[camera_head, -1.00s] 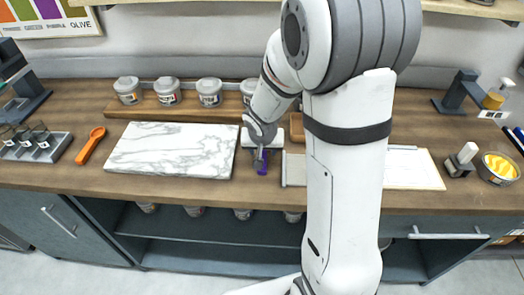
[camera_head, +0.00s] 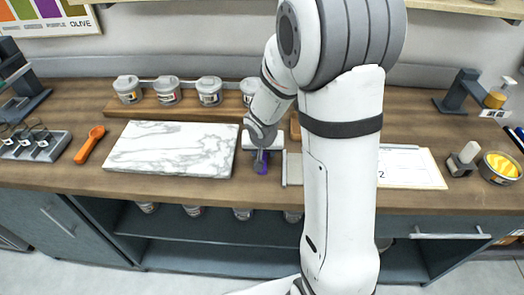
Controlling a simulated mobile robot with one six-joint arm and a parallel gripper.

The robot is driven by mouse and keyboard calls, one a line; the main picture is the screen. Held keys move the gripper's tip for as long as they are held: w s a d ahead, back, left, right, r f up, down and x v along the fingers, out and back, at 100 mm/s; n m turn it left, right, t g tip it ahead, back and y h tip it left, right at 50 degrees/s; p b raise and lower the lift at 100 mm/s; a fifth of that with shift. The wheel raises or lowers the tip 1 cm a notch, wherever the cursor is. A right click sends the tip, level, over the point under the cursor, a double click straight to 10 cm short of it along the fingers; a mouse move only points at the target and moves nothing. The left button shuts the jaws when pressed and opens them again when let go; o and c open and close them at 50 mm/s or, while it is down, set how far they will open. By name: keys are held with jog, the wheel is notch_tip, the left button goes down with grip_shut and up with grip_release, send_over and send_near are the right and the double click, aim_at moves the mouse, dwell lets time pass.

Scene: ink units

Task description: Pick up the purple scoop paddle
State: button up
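The purple scoop paddle (camera_head: 263,167) lies on the wooden counter just right of the marble slab. Only a small part of it shows; my gripper covers the rest. My gripper (camera_head: 260,163) is right over the paddle and points down at it. The fingers are too small and too overlapped with the paddle to tell whether they are open or shut, or whether they touch it.
The marble slab (camera_head: 172,150) lies left of my gripper. An orange scoop (camera_head: 90,144) lies further left. Several lidded jars (camera_head: 166,90) stand on a wooden riser behind. A white sheet (camera_head: 412,170) and a tin of yellow ink (camera_head: 499,168) are on the right.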

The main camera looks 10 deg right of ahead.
grip_shut()
jog(key=shift+r, duration=0.1)
dwell(0.3)
jog(key=shift+r+p, duration=0.35)
jog(key=shift+p, duration=0.1)
notch_tip(320, 180, up, 9)
jog(key=p, duration=0.1)
jog(key=shift+r, duration=0.15)
